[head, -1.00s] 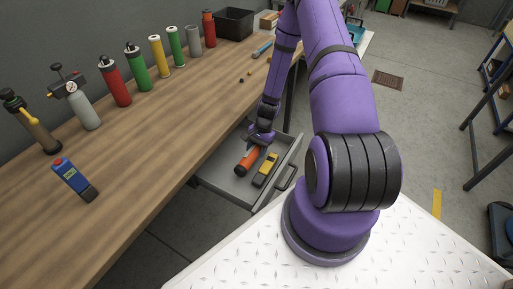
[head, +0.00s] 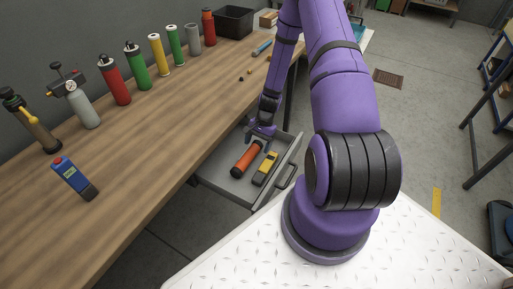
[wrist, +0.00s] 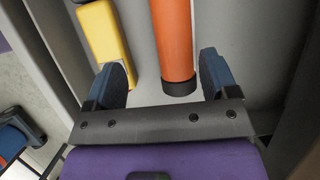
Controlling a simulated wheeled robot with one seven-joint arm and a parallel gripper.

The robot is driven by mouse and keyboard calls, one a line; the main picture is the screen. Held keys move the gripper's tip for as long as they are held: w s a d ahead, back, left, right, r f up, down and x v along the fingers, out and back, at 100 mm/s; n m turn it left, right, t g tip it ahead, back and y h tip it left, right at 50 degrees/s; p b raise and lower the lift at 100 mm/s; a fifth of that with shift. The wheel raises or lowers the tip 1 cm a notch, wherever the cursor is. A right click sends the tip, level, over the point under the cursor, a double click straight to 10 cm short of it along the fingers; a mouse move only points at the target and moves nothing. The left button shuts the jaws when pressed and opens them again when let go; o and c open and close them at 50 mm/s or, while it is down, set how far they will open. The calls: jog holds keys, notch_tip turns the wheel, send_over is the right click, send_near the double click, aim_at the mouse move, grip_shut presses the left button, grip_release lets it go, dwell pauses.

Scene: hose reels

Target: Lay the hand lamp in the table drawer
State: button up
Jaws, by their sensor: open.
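The hand lamp, an orange cylinder with black ends (head: 246,157), lies in the open table drawer (head: 225,185). It also shows in the wrist view (wrist: 173,40), with its near black end between the lines of my fingers. My gripper (head: 261,133) is open and empty, above the drawer at the lamp's far end. In the wrist view my gripper (wrist: 163,75) has its two blue fingertips spread wide, with a gap to the lamp on the left side. The lamp appears to rest on the drawer floor.
A yellow and black tool (head: 266,168) lies beside the lamp in the drawer. The wooden tabletop (head: 150,125) holds a row of several cylinders, a blue handheld device (head: 74,178) and a black bin (head: 234,22). The drawer's front part is clear.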

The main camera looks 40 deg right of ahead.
jog(key=v, duration=0.8)
jog(key=shift+r, duration=0.35)
jog(key=shift+d, duration=0.1)
jog(key=shift+w, duration=0.1)
jog(key=s+a+r+n+t+h, duration=0.15)
jog(key=a+r+n, duration=0.3)
jog(key=r, duration=1.15)
jog(key=a+r+n+t+h, duration=0.1)
jog(key=a+r+n+h, duration=0.35)
jog(key=r, duration=1.05)
jog(key=s+a+r+n+t, duration=0.1)
jog(key=s+a+r, duration=0.2)
jog(key=s+r, duration=0.2)
jog(key=s+a+r+n+t+y, duration=0.1)
jog(key=s+a+r+n, duration=0.1)
jog(key=s+r, duration=0.3)
jog(key=s+a+r+n+t, duration=0.1)
jog(key=s+a+r, duration=0.3)
jog(key=s, duration=0.5)
jog(key=shift+s+a+r+n, duration=0.15)
jog(key=shift+a+r+n, duration=0.2)
jog(key=shift+r, duration=0.65)
